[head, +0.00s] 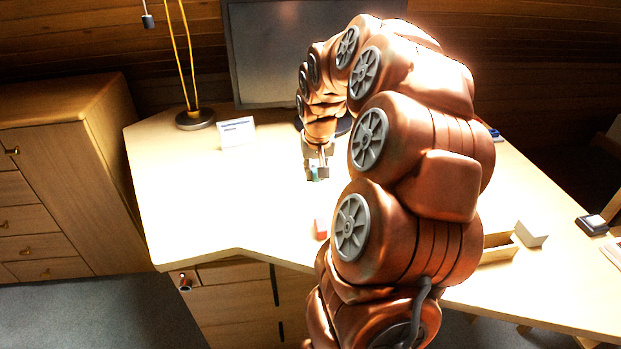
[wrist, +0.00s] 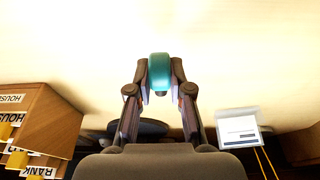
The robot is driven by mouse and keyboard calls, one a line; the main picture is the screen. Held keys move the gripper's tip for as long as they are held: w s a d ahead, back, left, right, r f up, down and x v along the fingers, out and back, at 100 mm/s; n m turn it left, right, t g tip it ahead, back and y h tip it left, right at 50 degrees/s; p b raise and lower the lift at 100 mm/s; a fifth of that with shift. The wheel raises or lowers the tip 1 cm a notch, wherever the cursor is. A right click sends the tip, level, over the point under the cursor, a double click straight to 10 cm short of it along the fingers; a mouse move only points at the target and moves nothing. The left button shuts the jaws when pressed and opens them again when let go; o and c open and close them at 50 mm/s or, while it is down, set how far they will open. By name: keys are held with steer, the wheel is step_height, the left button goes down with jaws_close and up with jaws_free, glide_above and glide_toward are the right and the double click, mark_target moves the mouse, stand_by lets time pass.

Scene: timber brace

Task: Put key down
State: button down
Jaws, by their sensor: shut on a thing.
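My gripper (head: 317,163) hangs over the bright desk top (head: 210,185) in front of the monitor. In the wrist view my gripper (wrist: 160,90) is shut on a teal rounded piece, which I take to be the key (wrist: 159,72). The key's teal part shows small between the fingers in the head view (head: 315,174). The rest of its shape is hidden. I cannot tell whether the key touches the desk.
A red block (head: 321,229) lies near the desk's front edge. A white card (head: 237,133) and lamp base (head: 195,119) stand behind left. A wooden tray (head: 498,250) and white block (head: 532,233) are at right. The desk's left part is clear.

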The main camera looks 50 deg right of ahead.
mark_target(310, 190)
steer(key=shift+w+d+f, duration=0.15)
steer(key=shift+w, duration=0.8)
steer(key=shift+s+a+x, duration=0.1)
steer(key=shift+s+x, duration=0.05)
steer(key=shift+x, duration=0.7)
steer(key=shift+s+a+x, duration=0.15)
steer(key=shift+x, duration=0.65)
steer(key=shift+f, duration=0.2)
steer(key=shift+f+b, duration=0.3)
steer(key=c, duration=1.1)
jaws_free()
steer(key=shift+o, duration=0.2)
steer(key=shift+r, duration=0.1)
steer(key=shift+r+p, duration=0.3)
steer(key=shift+r, duration=0.35)
steer(key=v, duration=1.1)
steer(key=shift+r, duration=0.1)
